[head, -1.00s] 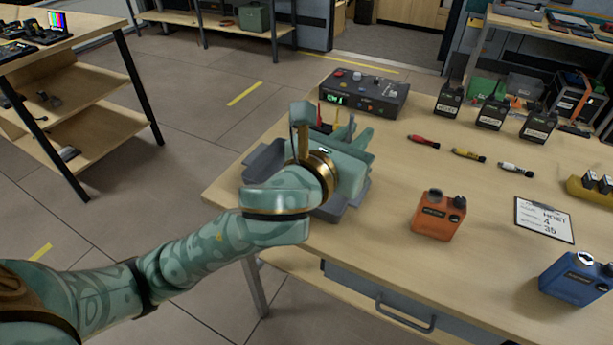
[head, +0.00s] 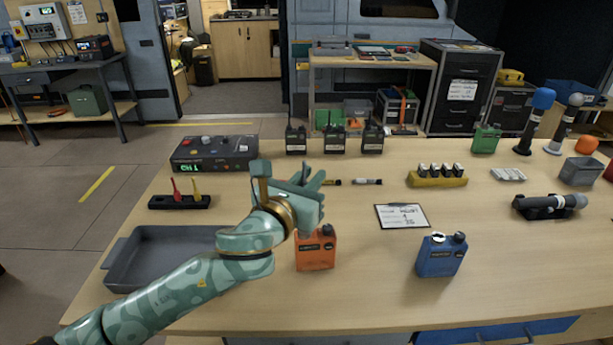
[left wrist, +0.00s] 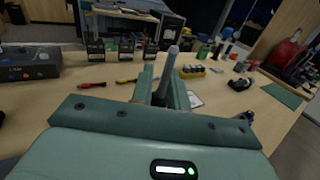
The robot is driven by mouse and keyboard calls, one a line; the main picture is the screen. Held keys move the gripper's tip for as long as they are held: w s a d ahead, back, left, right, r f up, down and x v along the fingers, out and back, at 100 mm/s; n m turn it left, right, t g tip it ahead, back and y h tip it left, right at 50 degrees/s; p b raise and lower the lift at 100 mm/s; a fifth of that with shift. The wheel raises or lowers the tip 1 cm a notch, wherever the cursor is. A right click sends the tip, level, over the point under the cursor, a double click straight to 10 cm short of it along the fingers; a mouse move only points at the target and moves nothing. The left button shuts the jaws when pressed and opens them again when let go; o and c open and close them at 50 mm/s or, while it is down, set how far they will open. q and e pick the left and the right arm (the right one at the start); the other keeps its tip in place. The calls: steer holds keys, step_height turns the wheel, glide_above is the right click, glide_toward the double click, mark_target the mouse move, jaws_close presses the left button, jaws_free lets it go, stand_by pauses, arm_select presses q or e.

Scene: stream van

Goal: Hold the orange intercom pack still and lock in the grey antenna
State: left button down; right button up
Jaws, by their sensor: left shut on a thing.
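The orange intercom pack (head: 316,252) stands upright on the table, below and slightly right of my left gripper (head: 312,188) in the head view. It has dark knobs on top; part of its top is hidden by the gripper. My left gripper is shut on the grey antenna (left wrist: 168,72), a slim tapered rod that stands up between the fingers in the left wrist view (left wrist: 166,92). The antenna is above the table and appears apart from the pack. The pack does not show clearly in the left wrist view. My right gripper is not in view.
A grey tray (head: 165,238) lies at left, with a black rack (head: 178,203) of red and yellow antennas behind it. A blue pack (head: 441,255) and a clipboard (head: 402,216) are to the right. A black control box (head: 214,153) and several radios stand behind.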

arm_select(q)
steer(key=shift+f, duration=2.4)
steer(key=shift+r, duration=0.65)
